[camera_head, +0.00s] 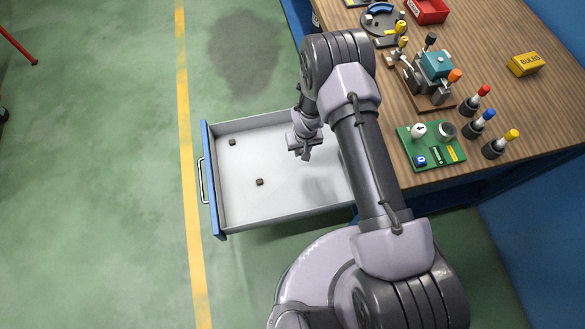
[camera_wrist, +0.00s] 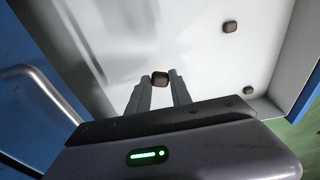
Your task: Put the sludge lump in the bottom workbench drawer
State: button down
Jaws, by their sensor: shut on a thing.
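The open workbench drawer (camera_head: 285,205) is pulled out to the left of the bench, with pale grey inside and a blue front. My gripper (camera_head: 306,155) is above the drawer's interior. In the wrist view its fingers are shut on a small dark brown lump (camera_wrist: 160,78), held at the fingertips with the drawer floor behind it. The head view does not clearly show this lump. Two similar dark lumps lie on the drawer floor, one near the front corner (camera_head: 232,142) and one nearer the middle (camera_head: 260,182).
The wooden benchtop (camera_head: 525,110) carries a green board (camera_head: 430,147), several colour-tipped tools, a yellow bulbs box (camera_head: 524,64) and a red bin (camera_head: 427,10). A metal handle (camera_wrist: 45,92) on a blue panel is close at left in the wrist view. Green floor lies left of the drawer.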

aim_at(299, 170)
jog(key=f+b, duration=0.1)
jog(key=f, duration=0.3)
jog(key=f+b, duration=0.2)
jog(key=f, duration=0.2)
jog(key=f+b, duration=0.2)
jog(key=f, duration=0.3)
jog(key=shift+s+a, duration=0.3)
jog(key=shift+a, duration=0.1)
jog(key=shift+r, duration=0.25)
jog(key=c, duration=1.2)
grip_release()
jog(key=shift+f, duration=0.15)
jog(key=shift+o, duration=0.2)
